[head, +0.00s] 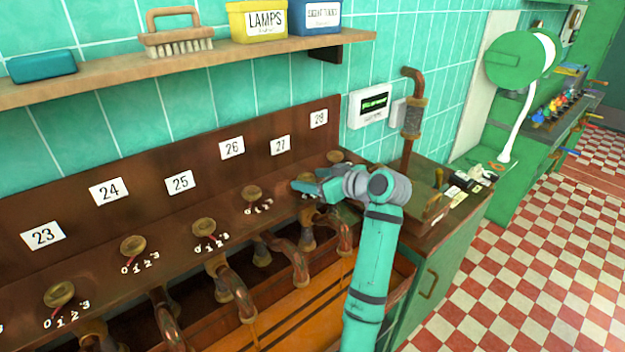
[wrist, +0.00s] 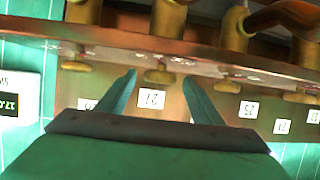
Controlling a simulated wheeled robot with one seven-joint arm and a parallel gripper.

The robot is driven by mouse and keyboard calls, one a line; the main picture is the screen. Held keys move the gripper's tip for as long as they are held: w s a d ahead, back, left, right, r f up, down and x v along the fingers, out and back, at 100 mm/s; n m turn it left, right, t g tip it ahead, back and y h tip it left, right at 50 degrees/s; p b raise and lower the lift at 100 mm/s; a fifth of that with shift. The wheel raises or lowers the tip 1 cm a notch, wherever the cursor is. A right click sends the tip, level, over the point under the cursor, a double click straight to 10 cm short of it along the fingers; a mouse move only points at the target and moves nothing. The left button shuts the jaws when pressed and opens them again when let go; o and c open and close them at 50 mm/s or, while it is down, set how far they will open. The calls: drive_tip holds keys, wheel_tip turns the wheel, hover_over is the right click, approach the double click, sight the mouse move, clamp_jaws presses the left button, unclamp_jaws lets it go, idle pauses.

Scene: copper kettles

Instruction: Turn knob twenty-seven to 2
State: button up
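Knob twenty-seven (head: 303,180) is a round brass knob on the brown panel, below the white label 27 (head: 280,145). In the head view my gripper (head: 314,187) is over it and hides part of it and its number scale. In the wrist view, which looks upside down, the knob (wrist: 158,75) lies between my two spread fingertips (wrist: 160,78), with a gap on each side. The gripper is open and holds nothing. I cannot read which number the knob points to.
Neighbouring knobs stand on both sides, under label 26 (head: 232,147) and label 28 (head: 319,118). Curved copper pipes (head: 290,262) stick out in front of and below the knobs. A wooden shelf (head: 200,60) hangs above. An upright copper pipe (head: 412,115) stands at right.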

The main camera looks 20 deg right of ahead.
drive_tip(key=v, duration=1)
drive_tip(key=shift+s, duration=0.4)
drive_tip(key=shift+d, duration=0.25)
